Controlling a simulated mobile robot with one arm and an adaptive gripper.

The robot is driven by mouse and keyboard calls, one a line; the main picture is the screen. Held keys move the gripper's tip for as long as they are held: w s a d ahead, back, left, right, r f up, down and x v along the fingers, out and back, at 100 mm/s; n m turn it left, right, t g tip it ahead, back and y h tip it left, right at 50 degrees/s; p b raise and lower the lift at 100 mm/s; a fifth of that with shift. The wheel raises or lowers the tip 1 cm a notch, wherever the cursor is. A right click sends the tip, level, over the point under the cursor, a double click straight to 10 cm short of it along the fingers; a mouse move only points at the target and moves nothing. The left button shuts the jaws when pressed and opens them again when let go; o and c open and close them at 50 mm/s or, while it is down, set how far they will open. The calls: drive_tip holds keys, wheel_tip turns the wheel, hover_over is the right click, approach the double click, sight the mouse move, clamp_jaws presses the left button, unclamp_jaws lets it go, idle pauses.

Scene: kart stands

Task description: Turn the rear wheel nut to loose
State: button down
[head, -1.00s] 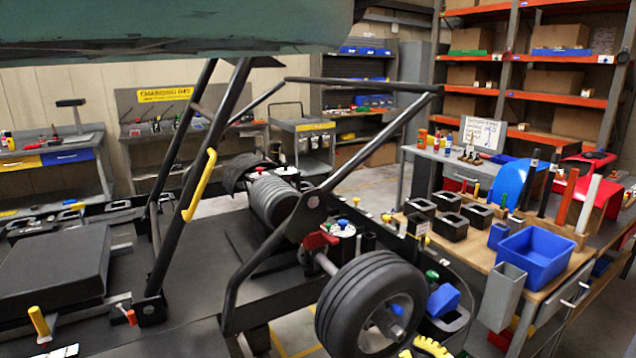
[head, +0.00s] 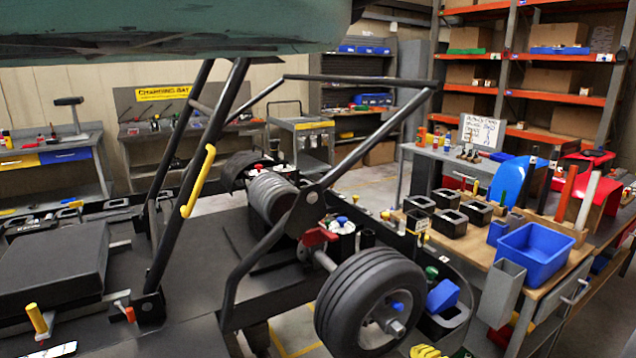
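The rear wheel (head: 352,305) is a black tyre with a grey rim, on an axle at the near right corner of the kart. A grey hub end with the wheel nut (head: 396,327) sticks out at the rim's centre. A small blue part (head: 397,307) shows just above it. I cannot tell from this view how tight the nut is. My gripper does not show in the head view.
The kart's black frame tubes (head: 262,262) rise left of the wheel. A bench to the right holds a blue bin (head: 534,252), a grey holder (head: 502,293) and several black blocks (head: 450,223). A teal panel (head: 150,28) hangs across the top left.

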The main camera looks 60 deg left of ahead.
sight(397, 330)
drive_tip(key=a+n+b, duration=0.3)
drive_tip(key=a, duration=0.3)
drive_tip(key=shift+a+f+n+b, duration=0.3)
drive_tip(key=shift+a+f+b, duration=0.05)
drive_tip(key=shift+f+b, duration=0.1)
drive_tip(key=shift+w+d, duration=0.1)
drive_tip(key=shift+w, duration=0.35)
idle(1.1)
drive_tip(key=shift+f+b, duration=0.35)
drive_tip(key=shift+b, duration=0.3)
idle(0.9)
